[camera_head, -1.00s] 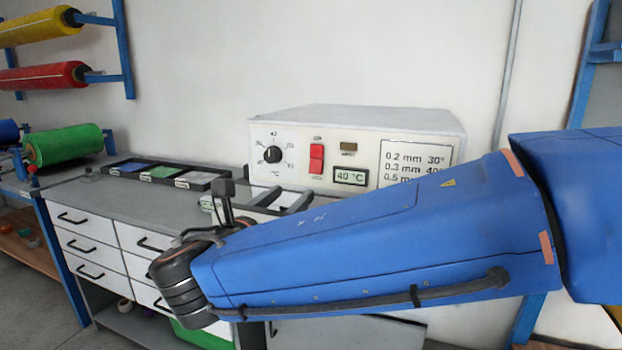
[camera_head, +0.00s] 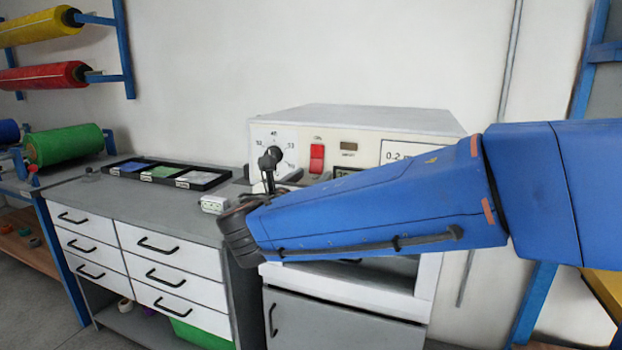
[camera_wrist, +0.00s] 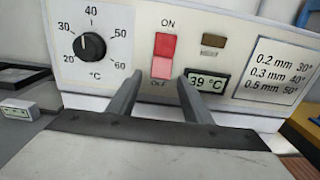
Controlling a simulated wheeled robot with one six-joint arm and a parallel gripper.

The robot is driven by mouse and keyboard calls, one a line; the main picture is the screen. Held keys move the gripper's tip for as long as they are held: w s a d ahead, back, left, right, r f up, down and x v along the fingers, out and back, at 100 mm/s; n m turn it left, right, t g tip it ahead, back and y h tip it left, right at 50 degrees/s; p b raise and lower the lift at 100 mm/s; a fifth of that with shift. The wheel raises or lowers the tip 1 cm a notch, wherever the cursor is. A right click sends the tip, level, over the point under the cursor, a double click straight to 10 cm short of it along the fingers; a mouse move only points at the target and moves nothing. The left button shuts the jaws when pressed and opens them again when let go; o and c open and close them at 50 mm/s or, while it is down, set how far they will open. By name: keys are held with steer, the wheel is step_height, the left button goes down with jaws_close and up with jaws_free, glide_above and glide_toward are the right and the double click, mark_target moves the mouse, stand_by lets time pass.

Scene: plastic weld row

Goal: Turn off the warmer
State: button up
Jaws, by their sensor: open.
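The warmer (camera_head: 350,117) is a cream box with a dial, a display and a red rocker switch (camera_head: 317,158). In the wrist view the switch (camera_wrist: 163,56) stands between the labels ON above and OFF below; its upper half is darker red, its lower half pinker. I cannot tell clearly which half is pressed. The display (camera_wrist: 207,85) reads 39 °C. My gripper (camera_wrist: 162,82) is open and empty, its two fingers pointing at the panel just below the switch, one to each side. Contact cannot be told. In the head view my arm hides part of the display and the panel's lower right.
The temperature dial (camera_wrist: 89,46) is left of the switch. A small white device (camera_head: 214,204) lies on the bench left of my wrist. A black tray (camera_head: 168,174) with coloured pieces lies further back left. The grey benchtop (camera_head: 120,205) in front of it is mostly clear.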

steer(key=shift+w, duration=0.1)
steer(key=shift+c, duration=0.6)
steer(key=c, duration=0.9)
steer(key=shift+w+d+f+t, duration=0.1)
steer(key=shift+w+f+t, duration=0.1)
steer(key=shift+t, duration=0.3)
steer(key=shift+c, duration=0.2)
steer(key=o, duration=1.1)
steer(key=shift+c, duration=0.2)
steer(key=shift+s, duration=0.1)
steer(key=v, duration=1.7)
steer(key=shift+f, duration=0.25)
